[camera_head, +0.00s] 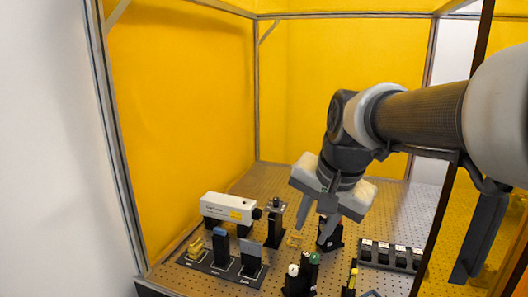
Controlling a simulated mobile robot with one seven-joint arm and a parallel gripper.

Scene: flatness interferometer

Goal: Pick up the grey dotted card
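A grey card (250,248) stands upright in the right-hand slot of a dark holder board (221,268), at the lower left of the head view. Its dots are too small to make out. My gripper (311,231) hangs over the breadboard, to the right of the card and apart from it. Its two fingers point down with a gap between them, and I see nothing held. Its fingertips overlap a black mount (330,240) in the picture; I cannot tell whether they touch it.
A blue card (219,232) and a yellow piece (196,249) share the board. A white laser box (228,208) and a black post (275,228) stand behind. Black mounts (300,279) stand in front, a labelled rack (390,257) at right. Yellow panels enclose the perforated breadboard (262,182).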

